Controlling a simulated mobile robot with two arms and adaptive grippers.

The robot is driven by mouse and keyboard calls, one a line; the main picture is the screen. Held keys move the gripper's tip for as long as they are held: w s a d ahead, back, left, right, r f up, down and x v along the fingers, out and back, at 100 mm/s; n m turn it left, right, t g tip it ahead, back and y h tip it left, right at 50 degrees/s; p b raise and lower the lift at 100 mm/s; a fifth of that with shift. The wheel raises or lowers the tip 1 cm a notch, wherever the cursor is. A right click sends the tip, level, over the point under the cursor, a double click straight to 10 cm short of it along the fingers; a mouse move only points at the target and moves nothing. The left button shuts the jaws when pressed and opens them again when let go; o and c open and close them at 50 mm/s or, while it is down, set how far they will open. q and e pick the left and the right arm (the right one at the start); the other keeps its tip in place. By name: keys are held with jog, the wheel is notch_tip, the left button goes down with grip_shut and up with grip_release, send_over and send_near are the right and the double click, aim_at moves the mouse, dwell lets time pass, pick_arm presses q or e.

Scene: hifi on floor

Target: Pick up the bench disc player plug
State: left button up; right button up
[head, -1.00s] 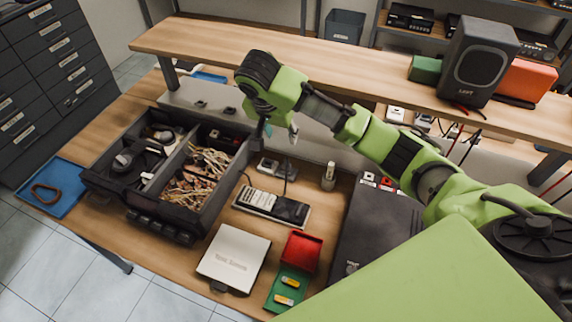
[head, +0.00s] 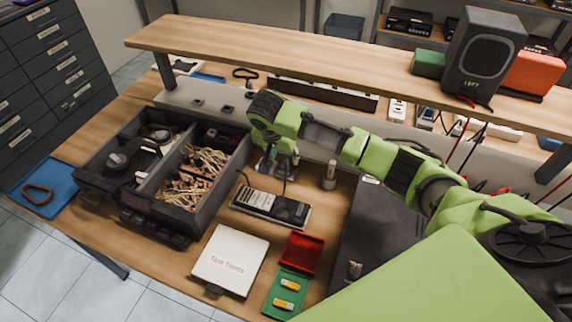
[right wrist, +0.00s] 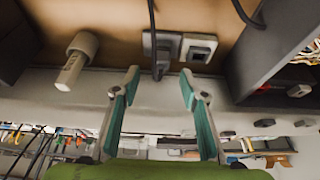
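A dark plug (right wrist: 160,66) with a black cable sits at the left one of two grey socket plates in the right wrist view. It may be the bench disc player plug; no label on it is readable. The right plate (right wrist: 199,48) has no plug in it. My right gripper (right wrist: 159,92) is open, its teal-padded fingers spread on either side of the plug's line and apart from it. In the head view my right gripper (head: 279,160) points down at the sockets behind the grey-black device (head: 270,206), and its fingers partly hide them. My left gripper is not in view.
A light cylinder (head: 329,176) stands right of the sockets; it also shows in the right wrist view (right wrist: 76,60). The dark divided bin (head: 215,200) of cables is close on the left. A raised shelf (head: 330,60) runs behind. A dark case (head: 375,230) lies right.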

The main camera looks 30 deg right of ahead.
aim_at(286, 162)
jog(key=shift+p+x, duration=0.8)
jog(key=shift+x, duration=2.05)
jog(key=shift+s+a, duration=0.1)
jog(key=c, duration=1.1)
